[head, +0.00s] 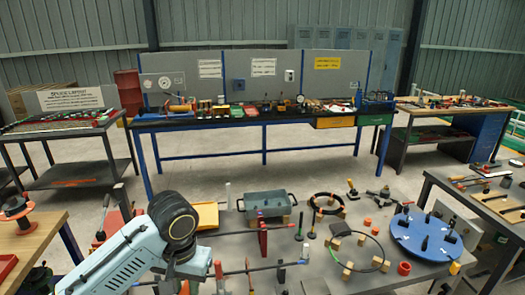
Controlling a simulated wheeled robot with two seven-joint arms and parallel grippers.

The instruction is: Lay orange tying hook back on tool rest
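I cannot single out the orange tying hook or the tool rest with certainty in the head view. Small orange pieces (367,222) lie on the grey table in front of me, too small to tell apart. A thin upright red-orange piece (218,269) stands near the table's front, beside my arm. My pale blue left arm comes in from the lower left and bends down at a dark joint. Its gripper is hidden or below the picture's edge. My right gripper is not in the picture.
The grey table also carries a grey-green tray (267,204), a black ring (327,203), a blue round plate (426,238) with black pegs, and small wooden blocks. A side table (462,190) with hand tools stands right. A long workbench (262,117) stands behind, across open floor.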

